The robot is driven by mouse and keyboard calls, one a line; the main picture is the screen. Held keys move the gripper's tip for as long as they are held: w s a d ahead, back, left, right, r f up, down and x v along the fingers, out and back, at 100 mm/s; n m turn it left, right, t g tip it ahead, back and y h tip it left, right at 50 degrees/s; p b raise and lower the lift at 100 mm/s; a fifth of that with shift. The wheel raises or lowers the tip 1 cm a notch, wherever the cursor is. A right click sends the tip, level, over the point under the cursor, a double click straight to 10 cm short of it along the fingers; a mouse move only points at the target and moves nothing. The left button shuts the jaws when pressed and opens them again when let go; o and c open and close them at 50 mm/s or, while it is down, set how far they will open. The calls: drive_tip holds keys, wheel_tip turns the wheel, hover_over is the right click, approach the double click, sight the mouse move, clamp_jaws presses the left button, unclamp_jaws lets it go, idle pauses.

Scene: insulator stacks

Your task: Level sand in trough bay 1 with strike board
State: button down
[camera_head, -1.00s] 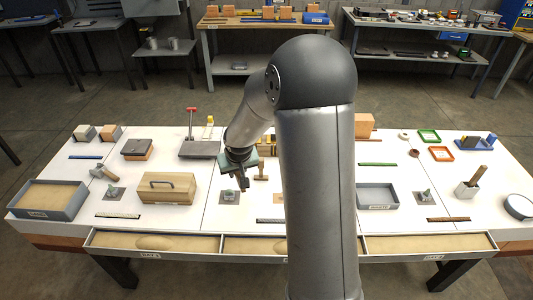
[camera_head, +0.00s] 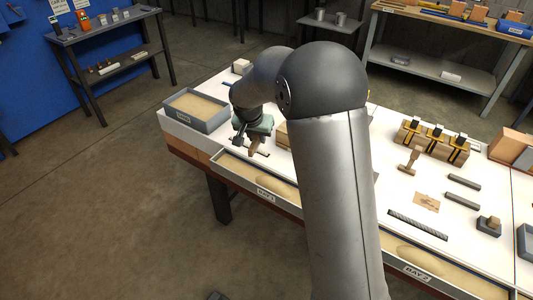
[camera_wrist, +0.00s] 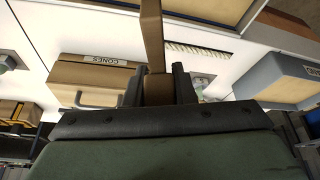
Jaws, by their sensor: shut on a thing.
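My gripper (camera_head: 246,142) hangs over the left end of the table, just behind the trough's bay 1. In the wrist view its two dark fingers (camera_wrist: 158,88) are shut on a brown wooden piece (camera_wrist: 152,35), likely the strike board, seen nearly edge-on. The wooden piece also shows below the gripper in the head view (camera_head: 256,146). Bay 1 (camera_head: 233,168) runs along the table's front edge and holds sand with a raised mound (camera_head: 277,185). The board looks apart from the sand. My arm hides the right part of bay 1.
A grey sand tray (camera_head: 215,123) stands left of my gripper. A wooden box labelled CONES (camera_wrist: 95,72) and a pale ribbed strip (camera_wrist: 197,50) lie close by. Bay 2 (camera_head: 420,262) is farther right along the trough. A mallet (camera_head: 410,160) and clamped blocks lie right of my arm.

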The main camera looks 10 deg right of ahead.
drive_tip(key=shift+w+a+f+m+g+h+b, duration=0.15)
drive_tip(key=shift+w+a+f+m+b, duration=0.55)
drive_tip(key=shift+f+b, duration=1.5)
drive_tip(key=shift+w+a+f+m+g+h+b, duration=0.1)
drive_tip(key=shift+w+a+f+m+h+b, duration=0.55)
drive_tip(key=shift+f+b, duration=1.5)
drive_tip(key=shift+w+a+f+m+g+y+b, duration=0.1)
drive_tip(key=shift+w+a+f+m+y+b, duration=0.25)
drive_tip(key=shift+a+f+b, duration=1.25)
drive_tip(key=shift+s+d+f+b, duration=0.1)
drive_tip(key=shift+s+d+b, duration=0.2)
drive_tip(key=shift+d+b, duration=0.25)
drive_tip(key=shift+s+d+f+b, duration=0.1)
drive_tip(key=shift+s+d+b, duration=0.2)
drive_tip(key=shift+d+b, duration=0.25)
drive_tip(key=shift+s+d+r+b, duration=0.1)
drive_tip(key=shift+s+d+b, duration=0.6)
drive_tip(key=shift+s+d, duration=0.95)
drive_tip(key=shift+s+d+b, duration=1.65)
drive_tip(key=shift+s+d, duration=5.35)
drive_tip(key=shift+s+r, duration=0.1)
drive_tip(key=shift+r, duration=0.15)
drive_tip(key=shift+r+p, duration=2.1)
drive_tip(key=shift+r, duration=0.65)
